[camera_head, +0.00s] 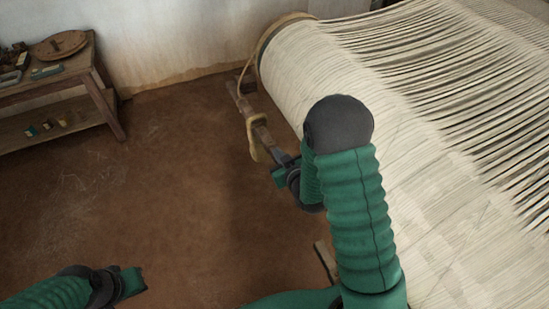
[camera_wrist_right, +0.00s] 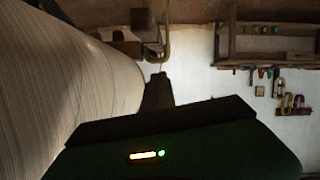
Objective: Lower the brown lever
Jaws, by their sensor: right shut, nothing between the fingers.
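The brown lever (camera_head: 245,104) is a wooden bar beside the left end of the big roll of pale threads, slanting toward me. A tan loop (camera_head: 254,138) hangs around its near part. My right gripper (camera_head: 284,161) is shut and empty at the near end of the lever; whether it touches the wood I cannot tell. In the right wrist view the shut fingers (camera_wrist_right: 158,88) point toward a brown wooden piece and a hooked loop (camera_wrist_right: 155,45), with a small gap showing. My left gripper (camera_head: 131,283) is low at the left, over the floor, far from the lever; its jaws are unclear.
The roll of pale threads (camera_head: 310,75) fills the right side, close to my right arm. A wooden shelf table (camera_head: 85,85) with small items stands at the upper left by the white wall. The brown floor (camera_head: 170,180) between is clear.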

